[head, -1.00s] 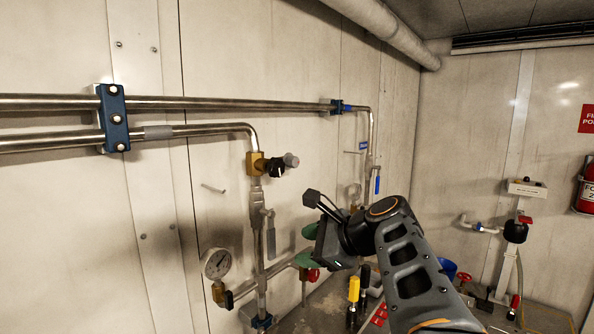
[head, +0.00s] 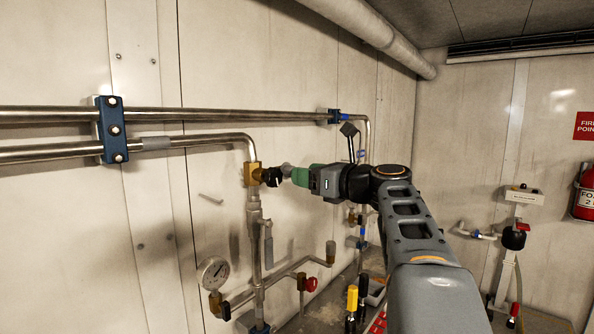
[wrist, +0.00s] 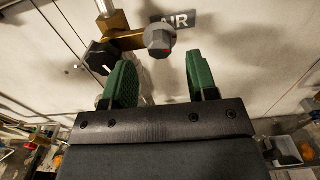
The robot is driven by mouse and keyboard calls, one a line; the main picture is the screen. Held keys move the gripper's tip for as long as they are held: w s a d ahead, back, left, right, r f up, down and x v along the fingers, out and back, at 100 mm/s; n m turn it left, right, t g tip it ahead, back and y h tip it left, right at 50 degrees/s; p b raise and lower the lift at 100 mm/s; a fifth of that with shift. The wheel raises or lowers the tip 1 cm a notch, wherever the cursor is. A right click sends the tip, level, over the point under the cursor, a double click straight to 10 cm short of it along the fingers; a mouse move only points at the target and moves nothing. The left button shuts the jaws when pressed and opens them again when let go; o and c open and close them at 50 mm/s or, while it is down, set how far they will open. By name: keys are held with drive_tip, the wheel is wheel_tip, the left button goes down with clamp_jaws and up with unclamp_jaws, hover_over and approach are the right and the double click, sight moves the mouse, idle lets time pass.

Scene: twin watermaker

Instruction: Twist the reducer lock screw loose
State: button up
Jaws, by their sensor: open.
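The reducer (head: 251,174) is a brass body on the upright wall pipe; its brass arm (wrist: 128,41) also shows in the wrist view. A grey faceted screw head (wrist: 158,38) with a small red mark, apparently the lock screw, sticks out from it. A black knob (wrist: 100,57) sits to its left. My gripper (wrist: 161,68) is open, with green pads. The screw head lies just beyond the fingertips, lined up with the gap. I see no contact. In the head view my gripper (head: 294,175) is close to the reducer, and the screw is partly hidden.
A pressure gauge (head: 213,272) and a red-handled valve (head: 311,284) are lower on the pipework. Steel pipes (head: 190,115) run along the wall. Yellow and black tool handles (head: 352,299) stand below my arm.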

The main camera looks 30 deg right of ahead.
drive_tip(key=shift+x, duration=1.8)
drive_tip(key=shift+c, duration=0.5)
drive_tip(key=c, duration=0.8)
drive_tip(key=shift+n, duration=0.3)
drive_tip(key=shift+f+n+b, duration=0.1)
drive_tip(key=shift+n+b, duration=3.85)
drive_tip(key=shift+n, duration=4.95)
